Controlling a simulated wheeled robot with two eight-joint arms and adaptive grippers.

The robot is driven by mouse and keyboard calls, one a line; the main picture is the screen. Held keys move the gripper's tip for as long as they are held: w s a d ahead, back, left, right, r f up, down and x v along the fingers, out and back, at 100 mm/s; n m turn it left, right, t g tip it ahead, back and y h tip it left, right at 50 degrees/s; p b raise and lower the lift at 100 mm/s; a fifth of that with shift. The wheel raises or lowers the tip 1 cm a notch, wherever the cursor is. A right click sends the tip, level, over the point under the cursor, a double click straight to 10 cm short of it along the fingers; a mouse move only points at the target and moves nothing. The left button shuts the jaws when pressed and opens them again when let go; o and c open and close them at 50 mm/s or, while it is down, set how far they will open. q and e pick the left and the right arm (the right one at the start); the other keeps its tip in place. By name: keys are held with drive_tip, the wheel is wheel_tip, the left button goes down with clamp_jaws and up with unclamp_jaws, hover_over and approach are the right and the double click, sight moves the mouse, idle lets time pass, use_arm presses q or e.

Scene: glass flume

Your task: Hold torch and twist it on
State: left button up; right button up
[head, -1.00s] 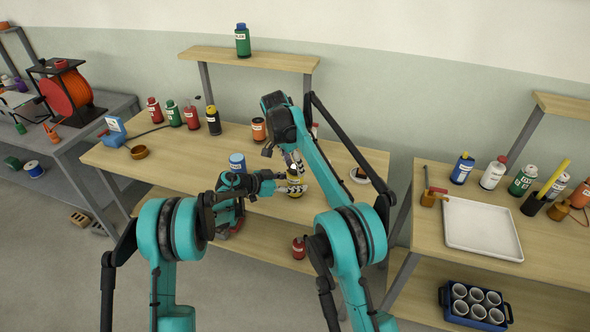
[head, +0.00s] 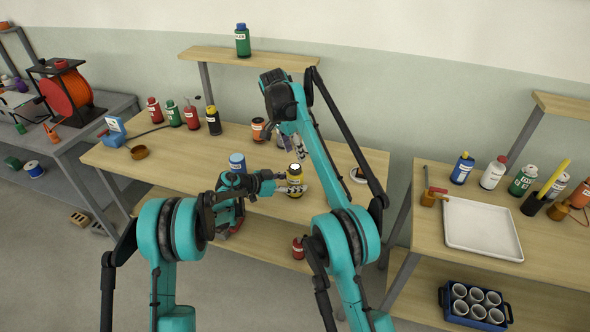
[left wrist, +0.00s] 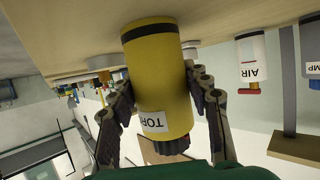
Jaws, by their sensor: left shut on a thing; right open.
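The torch is a yellow cylinder (head: 295,183) with a dark cap, upright at the front of the middle bench. In the left wrist view it is the large yellow body (left wrist: 160,75) with a white label, partly cut off, and a black ridged cap at the lower end of the picture. My left gripper (head: 284,186) is shut on its body from the left, with one finger on each side in the left wrist view (left wrist: 164,108). My right gripper (head: 297,144) is open and empty, above and behind the torch cap, apart from it.
A blue can (head: 237,163) stands left of the torch, close to my left arm. An orange can (head: 259,130) is behind, and a small round dish (head: 359,175) lies to the right. Several bottles line the bench's back left. A shelf (head: 250,59) rises behind.

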use_arm(q)
drive_tip(key=o, duration=1.3)
drive_tip(key=shift+o, duration=0.2)
